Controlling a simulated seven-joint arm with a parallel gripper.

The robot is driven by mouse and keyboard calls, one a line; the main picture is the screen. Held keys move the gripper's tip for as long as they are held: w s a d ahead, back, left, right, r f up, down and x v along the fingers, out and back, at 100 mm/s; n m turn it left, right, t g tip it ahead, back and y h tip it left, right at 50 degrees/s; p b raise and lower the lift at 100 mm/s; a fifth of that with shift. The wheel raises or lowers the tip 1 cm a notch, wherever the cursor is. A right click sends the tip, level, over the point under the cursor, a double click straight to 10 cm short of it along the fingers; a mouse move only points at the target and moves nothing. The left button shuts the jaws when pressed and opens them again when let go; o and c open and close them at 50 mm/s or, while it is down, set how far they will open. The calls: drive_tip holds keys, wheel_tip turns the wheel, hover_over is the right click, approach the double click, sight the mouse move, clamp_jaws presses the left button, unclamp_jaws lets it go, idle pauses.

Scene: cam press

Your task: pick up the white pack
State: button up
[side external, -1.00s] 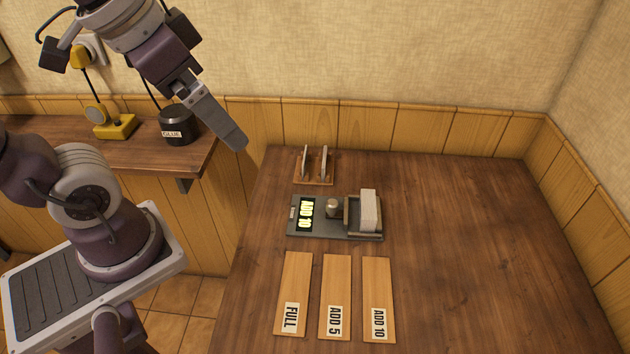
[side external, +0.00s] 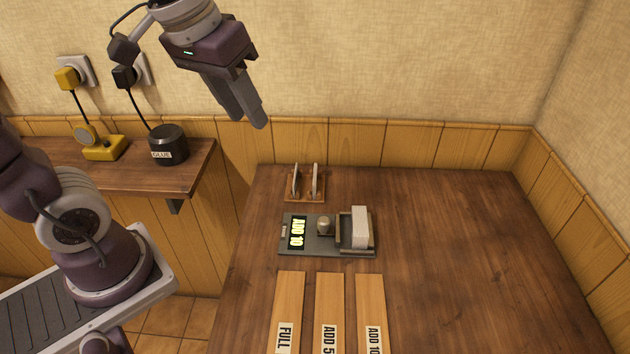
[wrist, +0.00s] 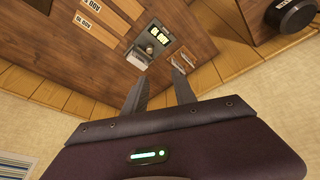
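The white pack (side external: 360,228) stands upright in a small tray at the right end of a dark device (side external: 283,247) on the brown table. The device shows small beyond the fingers there.
Three wooden strips (side external: 331,302) marked FULL, ADD 5 and ADD 10 lie in front of the device. A small rack (side external: 304,198) with two upright pieces stands behind it. A glue pot (side external: 169,145) sits on the left side counter. The table's right side is clear.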

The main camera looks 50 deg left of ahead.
drive_tip(key=w+a+f+n+g, duration=0.25)
drive_tip(key=w+f, duration=0.25)
drive_tip(key=w, duration=0.7)
drive_tip(key=n+g, duration=0.1)
drive_tip(key=n, duration=0.3)
hover_over(315, 174)
wheel_tip(315, 174, down, 17)
drive_tip(key=shift+g, duration=0.25)
wheel_tip(315, 174, down, 9)
drive_tip(key=shift+r, duration=0.1)
clamp_jaws()
